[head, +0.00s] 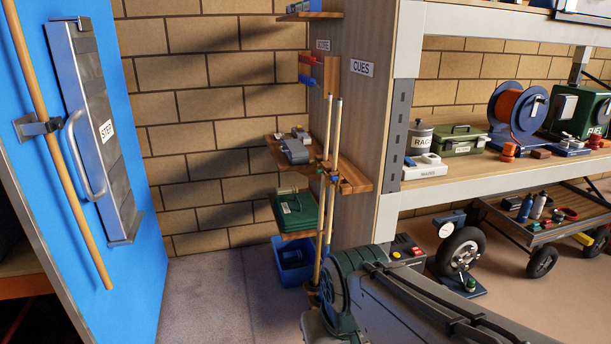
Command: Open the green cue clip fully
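Small clips (328,172) sit around the cues at about mid-height. They look brown and blue with darker parts, and they are too small to tell which one is green or whether it is open or shut. My gripper does not show; only grey and dark green arm links fill the bottom centre and right.
A small wooden shelf (355,180) juts out beside the cues. A green case (298,212) and a blue bin (293,262) are lower left of them. A blue door (150,200) with a pole stands at left. The floor (215,290) between is clear.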

